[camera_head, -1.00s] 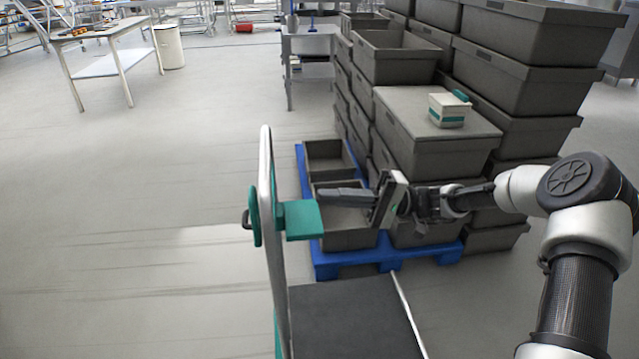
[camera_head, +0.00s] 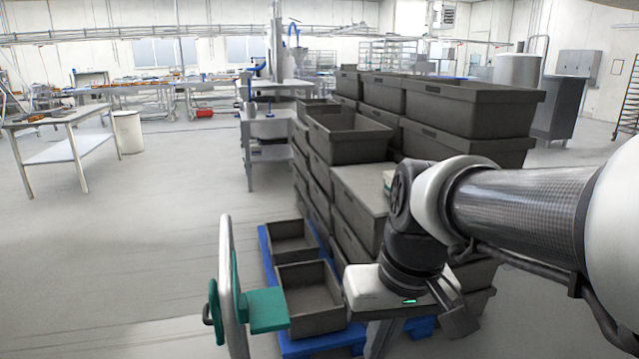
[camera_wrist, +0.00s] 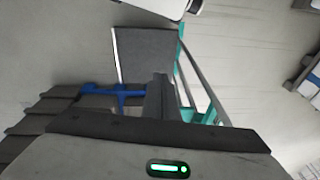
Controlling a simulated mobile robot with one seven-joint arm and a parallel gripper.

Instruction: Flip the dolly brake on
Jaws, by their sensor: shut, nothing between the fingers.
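The dolly shows in the head view as an upright grey handle (camera_head: 230,300) with a teal plate (camera_head: 263,309) on its right and a teal disc (camera_head: 214,310) on its left. In the wrist view its dark deck (camera_wrist: 146,55) lies beyond my fingers, with the teal-and-grey handle frame (camera_wrist: 184,70) to their right. I cannot tell which part is the brake. My gripper (camera_wrist: 160,84) shows in the wrist view with its dark fingers together and empty. It looks apart from the dolly. In the head view my arm hides part of the crates and the dolly's deck is out of view.
Stacked grey crates (camera_head: 465,105) stand on a blue pallet (camera_head: 312,344) right of the dolly. Open crates (camera_head: 307,295) sit at its near left. A table (camera_head: 55,130) and a white bin (camera_head: 128,131) stand back left. The floor left of the dolly is clear.

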